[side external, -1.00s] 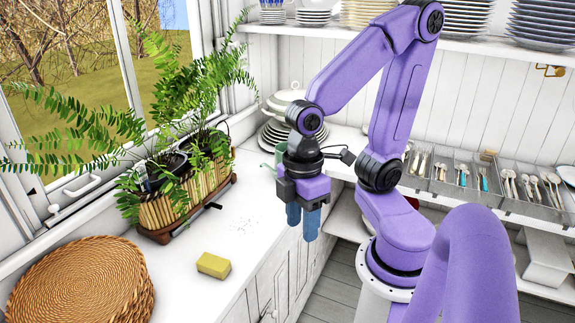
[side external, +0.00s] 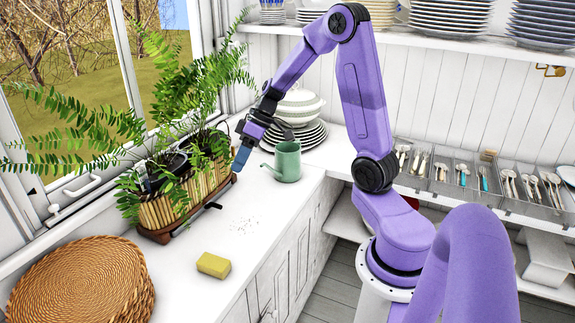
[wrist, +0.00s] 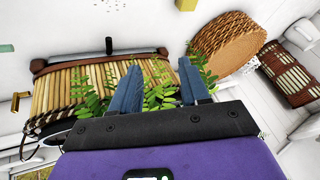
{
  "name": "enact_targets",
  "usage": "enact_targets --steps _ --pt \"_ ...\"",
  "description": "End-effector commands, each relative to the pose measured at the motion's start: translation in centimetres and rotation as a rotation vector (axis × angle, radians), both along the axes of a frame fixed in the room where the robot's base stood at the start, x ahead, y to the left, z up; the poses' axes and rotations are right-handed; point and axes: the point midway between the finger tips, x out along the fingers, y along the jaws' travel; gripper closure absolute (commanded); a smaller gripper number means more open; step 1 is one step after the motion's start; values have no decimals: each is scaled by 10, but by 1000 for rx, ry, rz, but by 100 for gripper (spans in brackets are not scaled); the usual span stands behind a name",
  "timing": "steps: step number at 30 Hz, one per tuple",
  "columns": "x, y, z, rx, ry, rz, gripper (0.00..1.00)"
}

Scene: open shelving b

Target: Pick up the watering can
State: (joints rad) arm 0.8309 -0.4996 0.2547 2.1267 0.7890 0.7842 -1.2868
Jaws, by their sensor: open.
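The green watering can (side external: 288,162) stands upright on the white counter in the side view, its thin spout pointing left. My gripper (side external: 241,160) is to the left of the can, beside the plant basket, with its blue fingers pointing down and a gap between it and the can. In the wrist view my gripper (wrist: 160,76) has its two blue fingers apart with nothing solid held between them; fern leaves show behind them. A small green patch at the left edge of the wrist view may be part of the can.
A bamboo plant basket (side external: 160,212) with ferns stands close to my gripper along the window. Stacked plates (side external: 310,138) with a lidded dish are behind the can. The counter's middle is mostly clear.

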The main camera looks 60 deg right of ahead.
Motion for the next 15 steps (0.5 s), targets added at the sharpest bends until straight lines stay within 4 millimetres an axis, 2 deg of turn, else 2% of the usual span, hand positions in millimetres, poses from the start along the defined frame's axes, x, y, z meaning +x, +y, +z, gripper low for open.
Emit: enact_targets --steps 1,5,8,11,15 --pt "6 -25 -3 5 -23 -53 55" --pt "16 -86 -10 2 -97 -170 55" --pt "15 -137 -16 -16 -154 -262 55" --pt "6 -189 -22 -45 -207 -356 55" --pt "-21 -261 -32 -104 -274 -492 55"
